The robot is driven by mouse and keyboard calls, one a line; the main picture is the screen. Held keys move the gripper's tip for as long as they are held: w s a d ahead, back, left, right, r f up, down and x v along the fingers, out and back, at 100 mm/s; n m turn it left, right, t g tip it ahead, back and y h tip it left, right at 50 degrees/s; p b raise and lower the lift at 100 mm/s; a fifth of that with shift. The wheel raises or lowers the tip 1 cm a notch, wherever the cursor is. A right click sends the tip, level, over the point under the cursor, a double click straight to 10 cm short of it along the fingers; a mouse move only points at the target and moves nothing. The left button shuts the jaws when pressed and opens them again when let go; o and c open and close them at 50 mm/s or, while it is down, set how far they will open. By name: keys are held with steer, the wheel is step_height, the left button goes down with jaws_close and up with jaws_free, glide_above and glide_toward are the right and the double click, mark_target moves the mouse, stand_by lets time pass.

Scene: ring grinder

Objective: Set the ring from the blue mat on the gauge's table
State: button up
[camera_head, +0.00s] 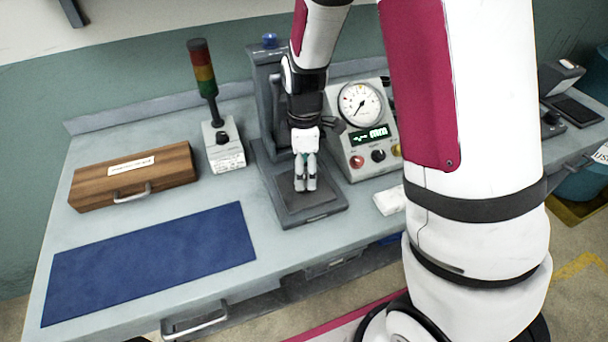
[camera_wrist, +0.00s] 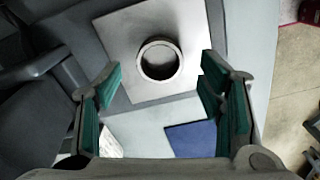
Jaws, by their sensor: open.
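A grey metal ring (camera_wrist: 160,41) lies flat on the gauge's table (camera_wrist: 115,45) in the wrist view, apart from the plate's edges. My gripper (camera_wrist: 161,70) is open above it, its green-padded fingers apart on either side in the picture and not touching it. In the head view my gripper (camera_head: 305,186) points down over the gauge's table (camera_head: 325,198), and the ring cannot be made out there. The blue mat (camera_head: 150,262) lies bare at the left; a corner of the mat (camera_wrist: 192,138) also shows in the wrist view.
The gauge's column (camera_head: 264,90) rises behind my gripper. A dial and display box (camera_head: 372,155) stands close on the right, with a small white block (camera_head: 389,200) in front. A signal lamp (camera_head: 205,75) and a wooden case (camera_head: 133,177) stand left. The bench between mat and gauge is clear.

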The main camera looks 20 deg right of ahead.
step_height(320, 180, up, 9)
steer(key=s+r+m+t, duration=0.2)
steer(key=s+r+m, duration=0.5)
steer(key=s, duration=0.3)
steer(key=s+r+m+t, duration=0.3)
steer(key=s+r+m, duration=0.4)
steer(key=s, duration=0.3)
steer(key=shift+r+m, duration=0.3)
steer(key=shift+r, duration=0.25)
